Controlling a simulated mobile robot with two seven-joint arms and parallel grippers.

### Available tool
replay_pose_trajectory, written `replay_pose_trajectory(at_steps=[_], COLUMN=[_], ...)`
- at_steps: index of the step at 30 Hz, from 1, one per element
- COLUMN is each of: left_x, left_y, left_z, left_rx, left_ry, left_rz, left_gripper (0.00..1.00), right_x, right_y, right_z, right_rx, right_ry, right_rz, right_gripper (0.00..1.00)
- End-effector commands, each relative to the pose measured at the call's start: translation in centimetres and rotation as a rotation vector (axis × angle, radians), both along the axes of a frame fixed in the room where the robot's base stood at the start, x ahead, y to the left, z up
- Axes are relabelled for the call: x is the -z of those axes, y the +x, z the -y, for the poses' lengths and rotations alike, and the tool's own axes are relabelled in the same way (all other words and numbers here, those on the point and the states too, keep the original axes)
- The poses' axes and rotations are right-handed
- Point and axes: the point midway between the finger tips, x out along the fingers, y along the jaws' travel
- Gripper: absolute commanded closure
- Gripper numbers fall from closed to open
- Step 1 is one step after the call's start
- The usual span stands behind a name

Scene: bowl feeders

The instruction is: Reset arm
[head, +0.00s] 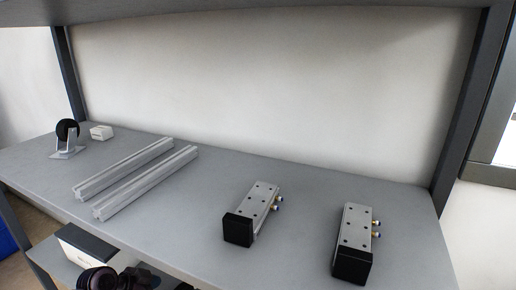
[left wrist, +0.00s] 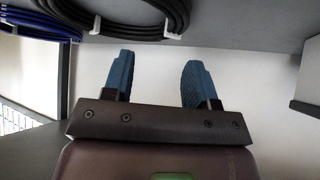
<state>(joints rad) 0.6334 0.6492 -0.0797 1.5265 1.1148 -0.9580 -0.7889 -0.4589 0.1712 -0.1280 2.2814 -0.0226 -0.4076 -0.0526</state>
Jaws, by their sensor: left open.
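My left gripper (left wrist: 156,60) shows in the left wrist view with its two blue fingers well apart. Nothing is between them; a plain pale wall lies behind. In the head view I cannot make out either gripper. Dark parts at the bottom left edge of the head view may be my left arm, but they are cut off. My right gripper shows in neither view.
The grey shelf (head: 190,220) holds two aluminium profiles (head: 125,165), two block-shaped actuators (head: 258,205) (head: 355,238), a black caster wheel (head: 67,130) and a small white box (head: 101,132). Black cable coils (left wrist: 130,15) and a blue coil (left wrist: 40,25) lie near my left gripper.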

Motion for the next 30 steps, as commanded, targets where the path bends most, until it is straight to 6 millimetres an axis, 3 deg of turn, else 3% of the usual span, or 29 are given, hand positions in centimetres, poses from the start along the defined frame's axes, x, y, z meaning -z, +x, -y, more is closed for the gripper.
replay_pose_trajectory(at_steps=[1, 6, 13, 20, 24, 30], left_x=[1.6, 5.1, 7.4, 6.7, 5.0, 2.3], left_y=[-2.0, -8.2, -16.6, -24.6, -28.9, -33.7], left_z=[0.4, 1.4, 2.6, 3.5, 3.8, 3.9], left_rx=[-0.018, -0.100, -0.218, -0.350, -0.433, -0.538], left_ry=[0.007, 0.045, 0.074, 0.088, 0.094, 0.096], left_rz=[-0.014, -0.021, -0.004, 0.043, 0.085, 0.133], left_gripper=[0.47, 0.47, 0.47, 0.47, 0.47, 0.47], right_x=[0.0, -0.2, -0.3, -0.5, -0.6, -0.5], right_y=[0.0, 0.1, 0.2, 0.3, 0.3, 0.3], right_z=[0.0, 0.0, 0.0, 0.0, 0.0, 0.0], right_rx=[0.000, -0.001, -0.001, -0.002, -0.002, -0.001], right_ry=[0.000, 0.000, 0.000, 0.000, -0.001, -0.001], right_rz=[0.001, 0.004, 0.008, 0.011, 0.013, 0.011], right_gripper=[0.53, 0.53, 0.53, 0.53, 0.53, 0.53])
